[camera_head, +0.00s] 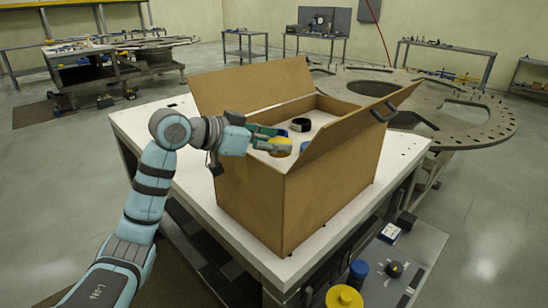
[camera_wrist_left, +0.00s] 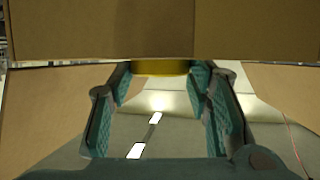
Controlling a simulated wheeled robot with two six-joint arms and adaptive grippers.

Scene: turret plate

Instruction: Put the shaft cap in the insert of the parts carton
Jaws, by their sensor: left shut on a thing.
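The parts carton (camera_head: 322,185) is an open brown cardboard box on a white table, with its flaps raised. Its pale insert (camera_head: 322,119) shows inside. My left gripper (camera_head: 275,143) is over the carton's near left side and is shut on a yellow round piece, which looks like the shaft cap (camera_head: 280,150). In the left wrist view the yellow cap (camera_wrist_left: 160,67) shows as a band between the fingertips, with cardboard above it. The cap's underside and the spot below it are hidden by the carton wall and flap. My right gripper is not in view.
In the carton are a black ring (camera_head: 300,124) and a blue piece (camera_head: 304,146). The raised left flap (camera_head: 252,86) and right flap (camera_head: 350,122) flank the opening. A yellow round part (camera_head: 344,297) and small parts lie on a lower grey surface. The white tabletop (camera_head: 165,125) has free room.

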